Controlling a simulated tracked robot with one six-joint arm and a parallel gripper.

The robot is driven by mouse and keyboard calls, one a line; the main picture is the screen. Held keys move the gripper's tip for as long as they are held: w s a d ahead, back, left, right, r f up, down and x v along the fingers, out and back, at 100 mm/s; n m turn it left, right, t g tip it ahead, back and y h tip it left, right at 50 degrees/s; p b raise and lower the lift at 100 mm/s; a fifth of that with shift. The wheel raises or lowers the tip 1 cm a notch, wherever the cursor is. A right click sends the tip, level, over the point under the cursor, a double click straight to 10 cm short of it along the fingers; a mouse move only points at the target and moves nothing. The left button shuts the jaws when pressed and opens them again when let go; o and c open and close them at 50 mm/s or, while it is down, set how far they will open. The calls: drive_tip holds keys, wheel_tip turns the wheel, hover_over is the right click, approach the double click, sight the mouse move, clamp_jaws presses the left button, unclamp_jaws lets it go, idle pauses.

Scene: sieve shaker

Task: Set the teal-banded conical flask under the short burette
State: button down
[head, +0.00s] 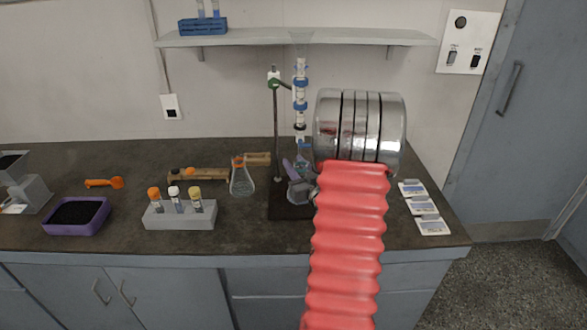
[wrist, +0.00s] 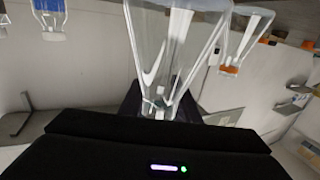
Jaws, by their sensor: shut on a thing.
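My gripper (head: 297,180) is at the foot of the burette stand, partly hidden by my arm. In the wrist view my gripper (wrist: 160,106) is shut on the neck of a clear conical flask (wrist: 172,45), seen upside down with its wide part at the top. Only a faint teal tint shows at its neck. In the head view the held flask (head: 303,160) is small and partly hidden. The burette (head: 300,90) hangs upright with blue bands, on a stand (head: 276,125) with a green clamp. I cannot tell whether the flask is directly below its tip or touching the base.
An orange-banded flask (head: 242,180) stands left of the stand; it also shows in the wrist view (wrist: 235,48). A test tube rack (head: 180,214), a purple tray (head: 76,216) and an orange scoop (head: 104,183) lie further left. Cards (head: 420,206) lie at the right.

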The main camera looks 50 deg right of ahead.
drive_tip(key=shift+w+a+f, duration=0.1)
drive_tip(key=shift+w+f, duration=0.05)
drive_tip(key=shift+f, duration=0.3)
drive_tip(key=shift+w+a+f, duration=0.1)
drive_tip(key=shift+w+f, duration=0.05)
drive_tip(key=shift+f, duration=0.25)
drive_tip(key=shift+f, duration=0.1)
drive_tip(key=c, duration=1.3)
unclamp_jaws()
drive_tip(key=shift+s, duration=0.1)
drive_tip(key=shift+c, duration=0.2)
drive_tip(key=v, duration=1.2)
